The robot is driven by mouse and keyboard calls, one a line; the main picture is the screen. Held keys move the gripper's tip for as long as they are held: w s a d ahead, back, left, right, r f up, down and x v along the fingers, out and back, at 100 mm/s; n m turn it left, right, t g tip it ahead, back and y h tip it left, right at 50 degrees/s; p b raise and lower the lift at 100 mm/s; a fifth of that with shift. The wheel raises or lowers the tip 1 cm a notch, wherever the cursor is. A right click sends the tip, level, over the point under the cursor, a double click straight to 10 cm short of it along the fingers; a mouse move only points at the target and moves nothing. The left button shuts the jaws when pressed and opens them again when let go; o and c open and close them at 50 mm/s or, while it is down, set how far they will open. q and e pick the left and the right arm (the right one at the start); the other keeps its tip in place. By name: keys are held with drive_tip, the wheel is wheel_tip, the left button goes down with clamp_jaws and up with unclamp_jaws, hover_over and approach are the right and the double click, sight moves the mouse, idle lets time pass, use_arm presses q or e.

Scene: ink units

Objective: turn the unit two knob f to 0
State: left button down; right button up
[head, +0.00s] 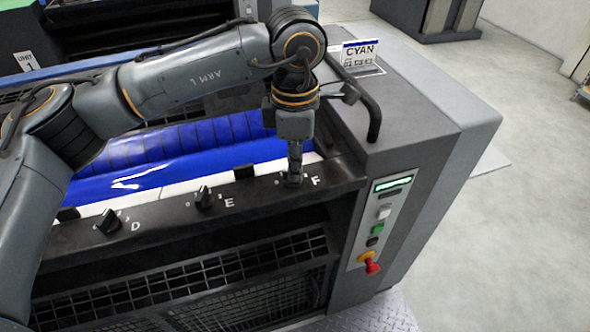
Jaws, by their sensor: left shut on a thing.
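Knob F sits on the black rail beside the white letter F (316,182); my left gripper (294,180) comes straight down on it and is shut on it. The knob is mostly hidden by the fingers, so its pointer angle cannot be read. Knob E (203,198) and knob D (108,221) stand further left on the same rail (255,193), each a black knob with small white marks around it. My right gripper is not in view.
A bright blue ink roller (190,147) lies behind the rail. A black handle bar (372,110) and a CYAN sign (360,55) stand on the grey side housing. Its panel has a red and yellow stop button (369,262). A black grille (200,285) lies below the rail.

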use_arm(q)
drive_tip(key=shift+n, duration=0.4)
drive_tip(key=c, duration=1.4)
unclamp_jaws()
wheel_tip(320, 180, up, 12)
drive_tip(key=shift+r, duration=0.1)
